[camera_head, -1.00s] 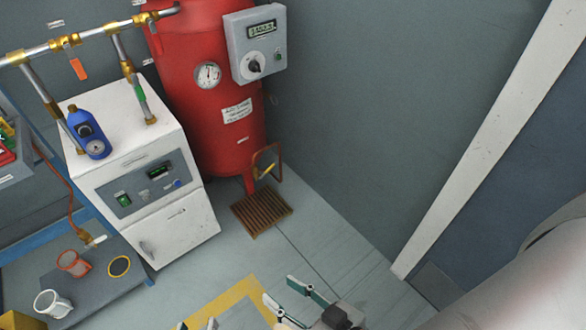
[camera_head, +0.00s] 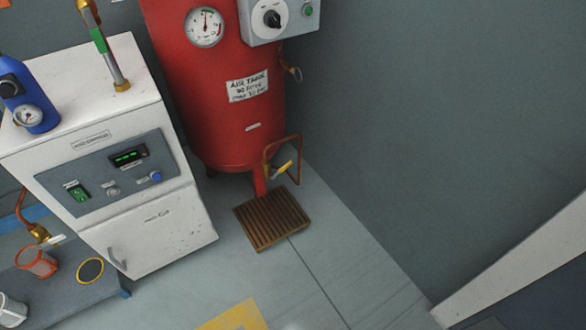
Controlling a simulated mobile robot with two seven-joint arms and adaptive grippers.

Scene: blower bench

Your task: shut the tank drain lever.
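The red air tank (camera_head: 210,110) stands against the wall behind the white cabinet, with a label, a round gauge and a grey control box on it. At its lower right a bent copper pipe (camera_head: 298,146) carries a small yellow lever (camera_head: 284,168), which looks like the tank drain lever. The lever slants up to the right; I cannot tell from its angle whether the drain is open or shut. A slatted wooden grate (camera_head: 272,219) lies on the floor below it. Neither gripper is in view.
The white cabinet (camera_head: 160,245) with a switch panel stands left of the tank, with a blue bottle (camera_head: 30,95) on top. An orange cup (camera_head: 36,262) stands on a low grey platform (camera_head: 60,290). Floor right of the grate is clear up to the wall.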

